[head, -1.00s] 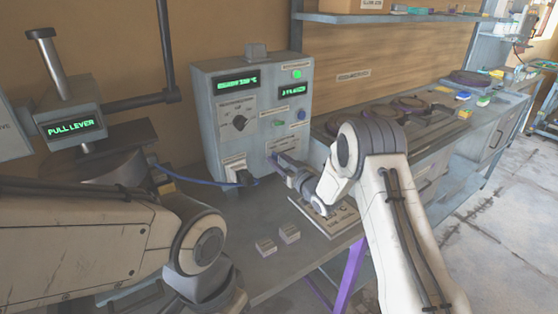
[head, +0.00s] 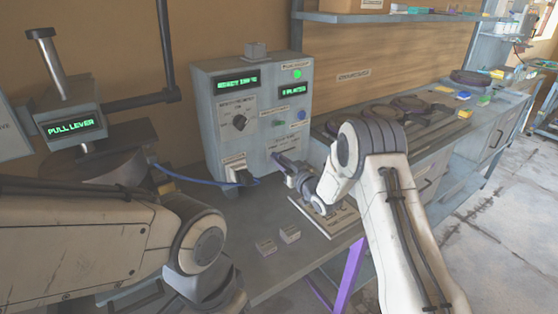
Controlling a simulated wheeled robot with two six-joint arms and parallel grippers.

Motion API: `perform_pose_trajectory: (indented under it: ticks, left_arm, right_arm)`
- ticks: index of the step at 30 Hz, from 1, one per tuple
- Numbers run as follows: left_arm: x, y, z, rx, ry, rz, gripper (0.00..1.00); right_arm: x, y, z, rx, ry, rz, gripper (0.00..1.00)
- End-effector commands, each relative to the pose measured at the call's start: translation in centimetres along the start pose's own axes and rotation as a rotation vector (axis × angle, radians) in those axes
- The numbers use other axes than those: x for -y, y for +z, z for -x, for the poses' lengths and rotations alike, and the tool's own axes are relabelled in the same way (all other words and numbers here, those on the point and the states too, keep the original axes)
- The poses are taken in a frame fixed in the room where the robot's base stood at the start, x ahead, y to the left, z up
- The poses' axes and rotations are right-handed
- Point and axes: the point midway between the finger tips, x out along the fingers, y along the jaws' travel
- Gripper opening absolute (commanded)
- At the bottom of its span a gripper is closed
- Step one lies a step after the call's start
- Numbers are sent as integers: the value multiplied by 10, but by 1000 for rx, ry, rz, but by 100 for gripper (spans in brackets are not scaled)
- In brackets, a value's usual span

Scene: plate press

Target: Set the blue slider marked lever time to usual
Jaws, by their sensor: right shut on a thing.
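The grey control box (head: 215,135) stands at the back of the bench, with a dial, lit displays and small labels on its front. My right gripper (head: 277,157) is at the lower right of that front face and is shut on a small part there, which fits the blue slider. The slider itself is hidden by the fingers, and its setting and marks cannot be read.
The press (head: 75,115) with a "PULL LEVER" display stands at the left. A blue cable (head: 200,181) runs to the box. Two small blocks (head: 278,240) and a printed board (head: 335,222) lie on the bench. Dark round plates (head: 385,113) lie on the right counter.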

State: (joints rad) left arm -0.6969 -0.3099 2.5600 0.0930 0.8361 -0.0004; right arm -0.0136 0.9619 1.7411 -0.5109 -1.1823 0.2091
Motion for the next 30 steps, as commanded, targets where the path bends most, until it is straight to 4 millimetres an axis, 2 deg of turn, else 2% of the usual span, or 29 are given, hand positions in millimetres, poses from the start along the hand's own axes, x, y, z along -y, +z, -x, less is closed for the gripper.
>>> perform_pose_trajectory:
  ticks: [19,27,30]
  left_arm:
    - [0,0,0,0,0,0,50]
    - [1,1,-12,0,0,0,50]
    - [1,1,-13,0,0,0,50]
  right_arm:
    - [0,0,0,0,0,0,0]
    - [-39,1,0,-4,2,1,0]
    - [-46,0,0,-2,1,0,0]
